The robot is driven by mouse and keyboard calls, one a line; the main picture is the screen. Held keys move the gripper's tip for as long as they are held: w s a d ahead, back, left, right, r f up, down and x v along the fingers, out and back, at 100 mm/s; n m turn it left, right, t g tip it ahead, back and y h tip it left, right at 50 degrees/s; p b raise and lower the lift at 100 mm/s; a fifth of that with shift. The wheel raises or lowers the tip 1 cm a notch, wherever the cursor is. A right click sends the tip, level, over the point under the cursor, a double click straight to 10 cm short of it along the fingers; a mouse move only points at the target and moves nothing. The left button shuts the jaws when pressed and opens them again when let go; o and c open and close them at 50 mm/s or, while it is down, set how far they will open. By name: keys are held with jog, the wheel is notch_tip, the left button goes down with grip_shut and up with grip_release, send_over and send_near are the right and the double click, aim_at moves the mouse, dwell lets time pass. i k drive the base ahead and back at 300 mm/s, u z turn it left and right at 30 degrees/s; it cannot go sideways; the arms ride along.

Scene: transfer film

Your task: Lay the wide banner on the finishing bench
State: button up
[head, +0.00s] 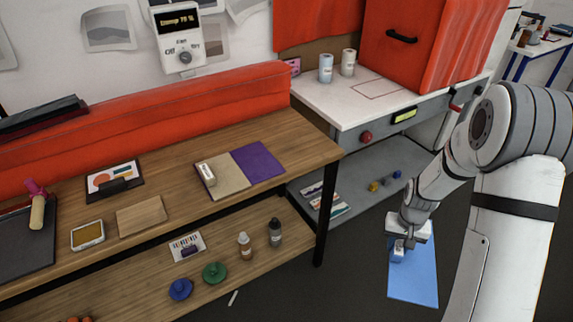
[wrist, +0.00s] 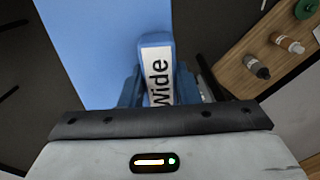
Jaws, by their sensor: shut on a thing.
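My gripper (head: 398,250) is in front of the white-topped bench and to the right of the wooden bench, over the dark floor. It is shut on a blue banner (head: 415,285), which hangs or extends as a flat blue sheet below it. In the wrist view the banner (wrist: 95,50) runs away from the jaws, and a blue block with a white label reading "Wide" (wrist: 158,75) sits between the fingers. The wooden bench (head: 305,135) is at the left. I cannot tell which bench is the finishing bench.
A purple and tan cloth board (head: 258,161), a wooden board (head: 142,216) and a clipboard (head: 114,178) lie on the wooden bench. Bottles (head: 275,232) stand on its lower shelf.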

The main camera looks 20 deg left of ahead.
aim_at(261, 128)
jog(key=u, duration=1.1)
